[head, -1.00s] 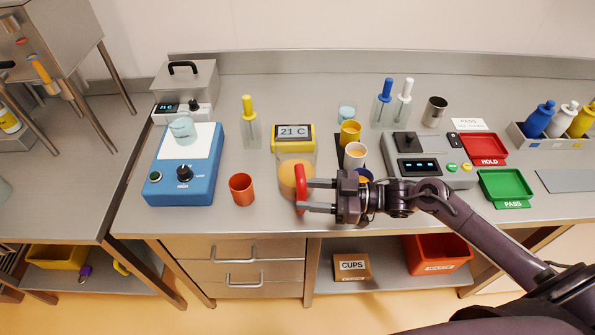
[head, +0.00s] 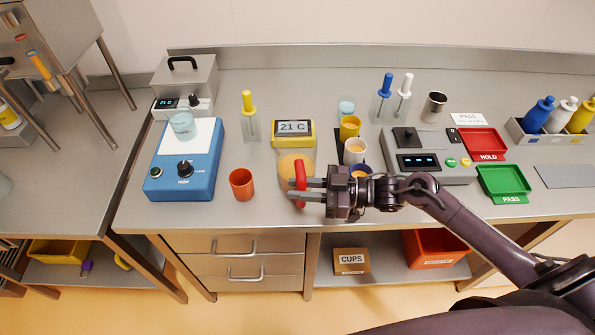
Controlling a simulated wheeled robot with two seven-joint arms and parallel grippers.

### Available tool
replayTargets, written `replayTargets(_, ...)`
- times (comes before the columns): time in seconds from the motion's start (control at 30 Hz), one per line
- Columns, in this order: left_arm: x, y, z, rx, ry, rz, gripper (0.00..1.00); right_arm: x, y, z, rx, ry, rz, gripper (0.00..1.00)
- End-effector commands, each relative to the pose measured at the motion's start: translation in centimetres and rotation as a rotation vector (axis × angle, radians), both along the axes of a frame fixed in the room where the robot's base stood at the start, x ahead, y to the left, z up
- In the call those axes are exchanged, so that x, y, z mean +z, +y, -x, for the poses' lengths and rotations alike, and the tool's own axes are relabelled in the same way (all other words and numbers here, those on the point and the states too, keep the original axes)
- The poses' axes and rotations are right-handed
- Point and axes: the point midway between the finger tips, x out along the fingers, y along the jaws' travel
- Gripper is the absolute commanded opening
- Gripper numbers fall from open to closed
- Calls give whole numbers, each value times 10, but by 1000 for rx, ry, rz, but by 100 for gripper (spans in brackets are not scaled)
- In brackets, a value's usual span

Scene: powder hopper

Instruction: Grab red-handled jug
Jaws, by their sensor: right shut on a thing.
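My right gripper (head: 301,189) comes in from the right and is shut on the red handle, one finger on each side. The fingers and handle hide part of the jug's front. My left gripper is not in view.
An orange cup (head: 242,185) stands left of the jug. Several cups, including a white-rimmed one (head: 355,151), stand to the right. A blue stirrer device (head: 184,180) is farther left.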

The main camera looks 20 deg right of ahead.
Motion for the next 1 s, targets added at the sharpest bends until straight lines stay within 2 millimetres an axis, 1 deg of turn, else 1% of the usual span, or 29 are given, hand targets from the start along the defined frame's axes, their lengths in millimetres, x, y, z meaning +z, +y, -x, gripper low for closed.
replayTargets(0.37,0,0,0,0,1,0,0,4,0,-1,0,-6,-2,0)
replayTargets(0.57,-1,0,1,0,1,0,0,14,0,-1,0,-7,-1,0)
replayTargets(0.77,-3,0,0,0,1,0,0,32,0,0,1,-9,-1,0)
replayTargets(1.0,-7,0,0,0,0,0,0,63,0,0,1,-10,0,0)
